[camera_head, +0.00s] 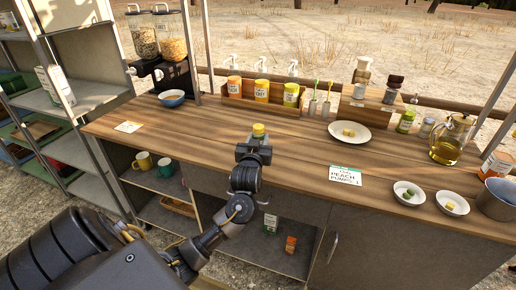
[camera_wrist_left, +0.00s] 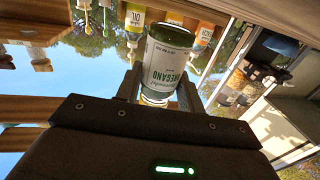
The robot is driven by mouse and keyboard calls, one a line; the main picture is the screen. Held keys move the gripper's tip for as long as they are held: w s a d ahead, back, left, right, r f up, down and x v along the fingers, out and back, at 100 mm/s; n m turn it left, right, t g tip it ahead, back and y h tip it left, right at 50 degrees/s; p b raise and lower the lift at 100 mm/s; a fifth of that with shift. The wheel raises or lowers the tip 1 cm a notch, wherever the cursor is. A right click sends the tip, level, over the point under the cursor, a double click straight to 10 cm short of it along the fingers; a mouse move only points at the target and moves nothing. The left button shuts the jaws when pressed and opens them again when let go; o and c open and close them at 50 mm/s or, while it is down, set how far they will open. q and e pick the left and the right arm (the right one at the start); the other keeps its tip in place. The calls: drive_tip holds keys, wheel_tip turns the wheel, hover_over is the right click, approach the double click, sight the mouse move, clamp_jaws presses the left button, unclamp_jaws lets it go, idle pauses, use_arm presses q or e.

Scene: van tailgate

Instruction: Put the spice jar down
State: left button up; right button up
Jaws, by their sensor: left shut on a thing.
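The spice jar shows in the head view as a small yellow-green top (camera_head: 258,129) just beyond my left gripper (camera_head: 254,150). In the left wrist view the spice jar (camera_wrist_left: 166,62) is dark glass with a white label reading OREGANO. My left gripper (camera_wrist_left: 155,92) is shut on it, with a finger on each side. The gripper is over the front part of the wooden counter (camera_head: 205,130). The gripper hides most of the jar in the head view, and I cannot tell whether its base touches the counter. My right gripper is out of view.
Bare counter surrounds the gripper.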

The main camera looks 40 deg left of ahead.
use_arm(q)
wheel_tip(320, 180, down, 3)
drive_tip(key=shift+r, duration=0.2)
drive_tip(key=shift+f, duration=0.15)
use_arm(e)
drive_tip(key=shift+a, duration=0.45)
use_arm(q)
drive_tip(key=shift+f, duration=0.2)
drive_tip(key=o, duration=1)
drive_tip(key=shift+o, duration=0.2)
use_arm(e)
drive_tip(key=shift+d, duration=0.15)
use_arm(q)
drive_tip(key=shift+r, duration=0.15)
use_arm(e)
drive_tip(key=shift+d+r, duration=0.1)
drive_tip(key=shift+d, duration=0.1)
